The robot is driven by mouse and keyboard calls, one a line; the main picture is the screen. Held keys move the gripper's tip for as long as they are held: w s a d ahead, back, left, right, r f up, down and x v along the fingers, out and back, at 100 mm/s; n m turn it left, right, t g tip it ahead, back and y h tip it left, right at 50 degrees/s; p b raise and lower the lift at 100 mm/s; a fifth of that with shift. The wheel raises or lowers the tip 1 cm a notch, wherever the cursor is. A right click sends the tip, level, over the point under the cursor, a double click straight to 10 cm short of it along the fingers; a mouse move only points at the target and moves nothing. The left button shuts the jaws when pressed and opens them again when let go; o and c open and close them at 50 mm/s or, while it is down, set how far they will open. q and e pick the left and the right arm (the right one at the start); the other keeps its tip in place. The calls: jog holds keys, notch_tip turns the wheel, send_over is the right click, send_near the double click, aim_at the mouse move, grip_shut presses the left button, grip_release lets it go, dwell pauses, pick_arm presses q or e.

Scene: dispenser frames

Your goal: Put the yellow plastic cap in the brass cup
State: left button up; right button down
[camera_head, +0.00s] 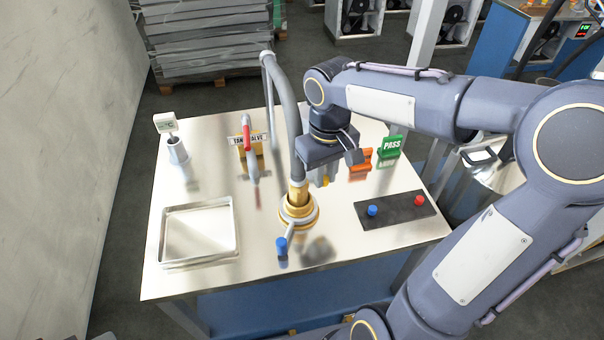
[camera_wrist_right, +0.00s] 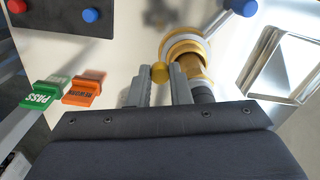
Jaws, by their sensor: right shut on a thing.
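The small yellow plastic cap (camera_wrist_right: 160,72) is held at the fingertips of my right gripper (camera_wrist_right: 161,84) in the right wrist view. In the head view my right gripper (camera_head: 323,178) is above the table, just right of the grey pipe, with a bit of yellow showing beneath. A round, stepped brass piece (camera_head: 299,211) stands around the foot of the pipe; it also shows in the right wrist view (camera_wrist_right: 184,49), just beyond the cap. I cannot tell whether this is the brass cup or whether it has an open top. My left gripper is not in view.
A tall grey pipe (camera_head: 282,105) rises close to my right gripper. A blue-knobbed lever (camera_head: 282,246) is in front. A shallow tray (camera_head: 200,232) lies left, a dark button panel (camera_head: 395,211) right. Orange (camera_head: 360,164) and green (camera_head: 390,147) signs stand behind the panel.

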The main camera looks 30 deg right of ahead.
jog(key=w+d+f, duration=0.1)
jog(key=w+f, duration=0.1)
jog(key=w, duration=0.3)
jog(key=p, duration=0.1)
send_over(311, 183)
jog(key=f, duration=0.6)
jog(key=shift+s, duration=0.2)
jog(key=shift+w+f, duration=0.15)
jog(key=shift+f, duration=1.5)
jog(key=shift+f, duration=0.15)
jog(key=c, duration=1.3)
grip_release()
jog(key=shift+c, duration=0.2)
